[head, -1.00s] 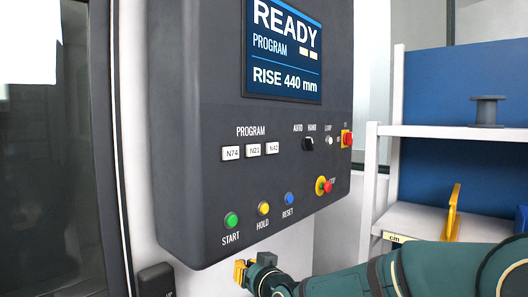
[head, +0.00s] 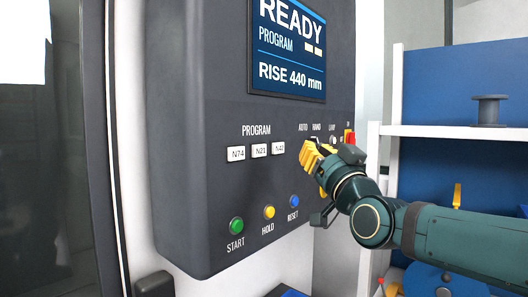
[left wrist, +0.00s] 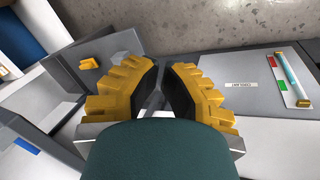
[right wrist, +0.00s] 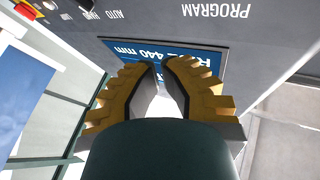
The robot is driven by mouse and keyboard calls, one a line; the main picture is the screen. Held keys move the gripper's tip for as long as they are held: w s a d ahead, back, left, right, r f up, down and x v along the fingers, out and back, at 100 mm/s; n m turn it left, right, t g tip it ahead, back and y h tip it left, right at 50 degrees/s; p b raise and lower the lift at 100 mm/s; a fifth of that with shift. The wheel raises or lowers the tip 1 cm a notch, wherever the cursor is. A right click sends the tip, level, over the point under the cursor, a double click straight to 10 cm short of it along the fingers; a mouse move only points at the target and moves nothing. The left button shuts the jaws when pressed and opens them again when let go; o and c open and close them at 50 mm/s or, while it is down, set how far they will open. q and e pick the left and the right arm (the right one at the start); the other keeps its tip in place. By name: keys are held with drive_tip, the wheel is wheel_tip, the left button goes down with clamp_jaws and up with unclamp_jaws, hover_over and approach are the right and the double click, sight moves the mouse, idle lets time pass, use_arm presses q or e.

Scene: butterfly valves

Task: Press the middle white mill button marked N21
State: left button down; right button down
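The white button N21 (head: 259,150) sits in the middle of a row of white program buttons on the dark control panel, between N74 (head: 236,153) and N42 (head: 278,147). It shows clear and untouched in the head view. My right gripper (head: 309,150) is to the right of the row, near the panel face below the AUTO and HAND labels, hiding the selector there. In the right wrist view its fingertips (right wrist: 163,62) come together with nothing between them. My left gripper (left wrist: 162,66) shows only in the left wrist view, its fingertips close together and empty, away from the buttons.
Below the row are the green START (head: 236,225), yellow HOLD (head: 269,212) and blue RESET (head: 294,201) buttons. The display (head: 290,48) above reads READY. A red switch (head: 349,136) is just right of my gripper. Shelves (head: 450,131) stand at the right.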

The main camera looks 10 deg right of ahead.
sight(259, 150)
idle(0.3)
drive_tip(key=shift+w+a+p, duration=0.5)
drive_tip(key=shift+w+a, duration=0.4)
drive_tip(key=shift+w, duration=0.25)
drive_tip(key=shift+w+a+p, duration=0.5)
drive_tip(key=shift+w+a, duration=0.45)
drive_tip(key=shift+w, duration=0.25)
drive_tip(key=shift+w+a+p, duration=0.5)
drive_tip(key=shift+w+a, duration=0.4)
drive_tip(key=shift+w, duration=0.25)
drive_tip(key=shift+w+a, duration=0.2)
drive_tip(key=shift+w, duration=0.15)
